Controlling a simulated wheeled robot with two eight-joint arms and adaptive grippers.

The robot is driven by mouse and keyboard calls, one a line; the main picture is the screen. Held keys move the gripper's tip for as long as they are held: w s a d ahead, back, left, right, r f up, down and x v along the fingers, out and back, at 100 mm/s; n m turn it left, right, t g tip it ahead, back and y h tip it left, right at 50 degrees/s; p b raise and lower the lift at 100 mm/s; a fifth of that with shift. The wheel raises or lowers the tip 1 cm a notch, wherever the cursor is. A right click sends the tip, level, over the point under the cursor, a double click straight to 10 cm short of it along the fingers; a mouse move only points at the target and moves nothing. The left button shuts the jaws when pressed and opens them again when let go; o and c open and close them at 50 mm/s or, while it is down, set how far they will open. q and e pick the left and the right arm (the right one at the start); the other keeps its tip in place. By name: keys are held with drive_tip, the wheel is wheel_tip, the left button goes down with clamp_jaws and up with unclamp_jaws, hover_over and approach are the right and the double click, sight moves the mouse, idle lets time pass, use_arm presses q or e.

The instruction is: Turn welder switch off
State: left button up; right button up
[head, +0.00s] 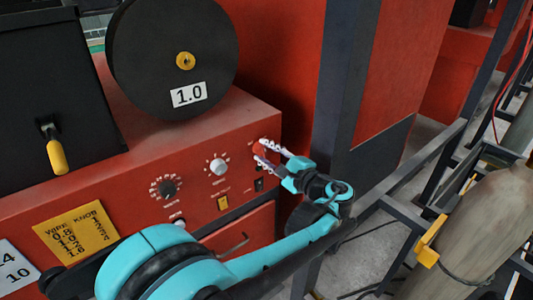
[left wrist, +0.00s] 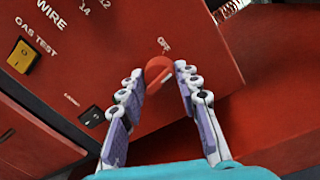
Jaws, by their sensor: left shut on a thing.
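The welder (head: 240,120) is a red box whose front panel carries dials and switches. My right gripper is in neither view.
A black spool marked 1.0 (head: 175,55) stands on top of the welder. A dark post (head: 340,100) and grey rails (head: 400,175) stand to the right.

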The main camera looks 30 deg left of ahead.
use_arm(q)
drive_tip(key=n, duration=0.3)
drive_tip(key=shift+n, duration=1.9)
drive_tip(key=shift+s+t, duration=0.1)
drive_tip(key=shift+t, duration=0.2)
drive_tip(key=o, duration=1.2)
drive_tip(key=shift+c, duration=0.2)
drive_tip(key=v, duration=1.2)
